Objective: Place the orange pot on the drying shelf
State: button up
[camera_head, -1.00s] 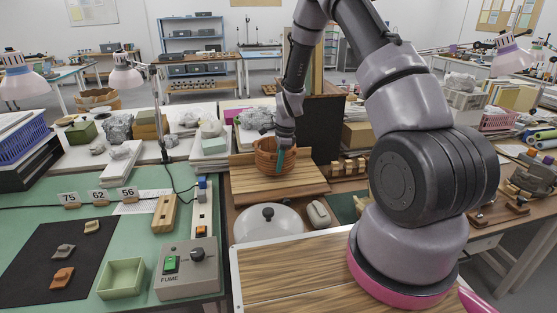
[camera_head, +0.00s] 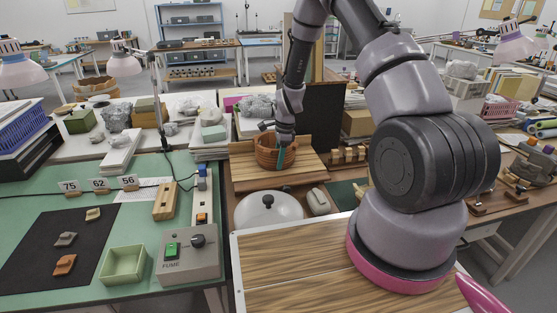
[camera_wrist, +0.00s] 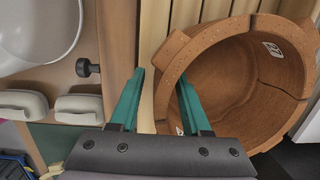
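The orange pot (camera_head: 268,150) stands on the slatted wooden drying shelf (camera_head: 302,173) in the head view. In the wrist view the pot (camera_wrist: 262,82) shows its hollow inside, joined sherds, a stepped, uneven rim and a small white label. My gripper (camera_wrist: 160,77) has two teal fingers, spread apart at the pot's near wall. The left finger is outside the pot over the slats, with a visible gap to the wall. The right finger reaches inside the rim. In the head view my gripper (camera_head: 281,154) is at the pot's front side. The pot's underside is hidden.
A white domed lid (camera_head: 268,211) and a pale rounded block (camera_head: 317,202) lie in front of the shelf. A dark panel (camera_head: 320,125) stands behind it. A grey control box (camera_head: 188,252) and a dark mat with sherds (camera_head: 45,245) are at left.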

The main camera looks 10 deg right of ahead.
jog(key=s+d+r+n+t, duration=0.15)
jog(key=s+r, duration=0.25)
jog(key=r, duration=0.8)
jog(key=s+d+r+n+t, duration=0.1)
jog(key=s+r+n, duration=0.2)
jog(key=r, duration=0.9)
jog(key=s+d+r+n+t, duration=0.15)
jog(key=s+r, duration=0.25)
jog(key=r, duration=0.8)
jog(key=s+r+n+t, duration=0.1)
jog(key=s+r+n, duration=0.3)
jog(key=s, duration=0.5)
jog(key=s+d+r+n+t, duration=0.1)
jog(key=s+r+n, duration=0.3)
jog(key=s, duration=0.5)
jog(key=shift+d+r+t, duration=0.25)
jog(key=shift+r+t, duration=0.05)
jog(key=shift+r, duration=0.6)
